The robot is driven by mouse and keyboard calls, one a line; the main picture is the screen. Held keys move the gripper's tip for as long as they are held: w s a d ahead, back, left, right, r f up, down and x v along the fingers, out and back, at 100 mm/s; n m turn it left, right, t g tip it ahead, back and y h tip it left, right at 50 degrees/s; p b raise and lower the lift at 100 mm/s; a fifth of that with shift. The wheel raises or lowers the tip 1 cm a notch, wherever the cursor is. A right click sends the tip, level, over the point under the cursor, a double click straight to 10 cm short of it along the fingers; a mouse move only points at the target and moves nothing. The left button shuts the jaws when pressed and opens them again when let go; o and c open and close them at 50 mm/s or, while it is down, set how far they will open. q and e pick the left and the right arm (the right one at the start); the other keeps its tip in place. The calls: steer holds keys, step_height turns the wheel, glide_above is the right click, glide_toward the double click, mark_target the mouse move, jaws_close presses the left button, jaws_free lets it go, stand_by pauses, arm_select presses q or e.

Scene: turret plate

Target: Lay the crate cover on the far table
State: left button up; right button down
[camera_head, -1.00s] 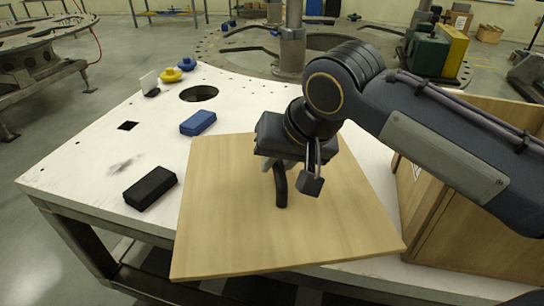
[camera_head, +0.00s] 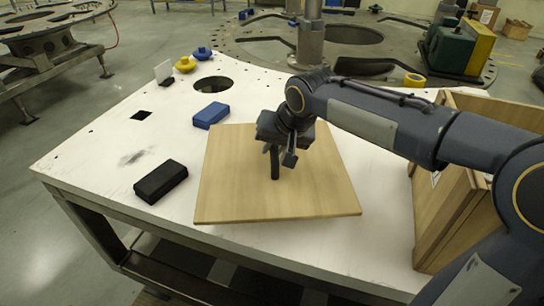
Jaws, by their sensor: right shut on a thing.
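The crate cover (camera_head: 235,190) is a flat, square wooden board with a dark upright handle in its middle. It is over the front part of the white table (camera_head: 110,180), and its front edge is close to the table's front edge. Whether it touches the table top or hovers just above it I cannot tell. My right gripper (camera_head: 276,160) comes in from the right and is shut on the cover's handle. The open wooden crate (camera_head: 440,190) stands at the right of the table, partly hidden behind my right arm. My left gripper is out of view.
A blue box (camera_head: 211,115) and a black box (camera_head: 161,181) lie left of the cover. A round hole (camera_head: 213,85), a yellow knob (camera_head: 185,64) and a blue knob (camera_head: 202,52) are farther back. A large round turret plate (camera_head: 260,40) stands behind the table.

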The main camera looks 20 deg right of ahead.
steer(key=shift+w+f, duration=0.3)
steer(key=shift+w, duration=0.05)
steer(key=f, duration=0.3)
steer(key=shift+w, duration=0.3)
steer(key=shift+f, duration=0.35)
steer(key=shift+f+b, duration=0.2)
steer(key=shift+b, duration=0.1)
steer(key=c, duration=1.3)
jaws_free()
steer(key=shift+c, duration=0.2)
